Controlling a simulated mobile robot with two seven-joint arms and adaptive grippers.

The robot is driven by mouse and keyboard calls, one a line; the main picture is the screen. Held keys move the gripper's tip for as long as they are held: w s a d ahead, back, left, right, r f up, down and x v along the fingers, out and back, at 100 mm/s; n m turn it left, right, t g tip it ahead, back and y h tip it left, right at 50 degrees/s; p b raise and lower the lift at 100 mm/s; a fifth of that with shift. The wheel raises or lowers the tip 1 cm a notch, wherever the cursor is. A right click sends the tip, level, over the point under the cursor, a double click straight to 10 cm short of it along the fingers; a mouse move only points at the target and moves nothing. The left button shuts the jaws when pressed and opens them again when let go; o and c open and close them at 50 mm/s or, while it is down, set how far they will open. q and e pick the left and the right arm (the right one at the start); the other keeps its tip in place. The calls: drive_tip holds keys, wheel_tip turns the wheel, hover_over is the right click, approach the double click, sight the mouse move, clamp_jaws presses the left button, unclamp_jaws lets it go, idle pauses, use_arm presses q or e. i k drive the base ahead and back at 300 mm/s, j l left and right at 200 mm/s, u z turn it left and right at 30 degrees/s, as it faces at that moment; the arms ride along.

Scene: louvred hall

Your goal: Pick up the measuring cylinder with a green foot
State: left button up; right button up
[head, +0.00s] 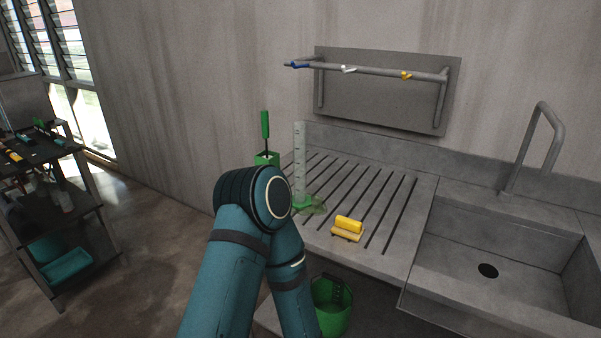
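The measuring cylinder (299,160) is a tall clear tube with dark graduation marks and a green foot (302,203). It stands upright on the left part of the grooved grey draining board, near the wall. A teal arm of mine rises from the bottom of the head view, bends just left of the foot and comes back down. Its bend is close to the foot in the picture; I cannot tell the real gap. Neither gripper shows. A greenish translucent patch (317,207) lies right of the foot; I cannot tell what it is.
A yellow block-like item (347,227) lies on the draining board (385,205). A green holder (267,158) with a green-handled tool stands behind my arm. A sink (495,270) and tap (540,140) are right. A green bucket (332,312) is below. A dark shelf cart (70,210) stands left.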

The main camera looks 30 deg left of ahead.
sight(300, 200)
drive_tip(key=i+j+z, duration=0.1)
drive_tip(key=j+z, duration=0.25)
drive_tip(key=j, duration=0.5)
drive_tip(key=j+z, duration=0.4)
drive_tip(key=j, duration=0.5)
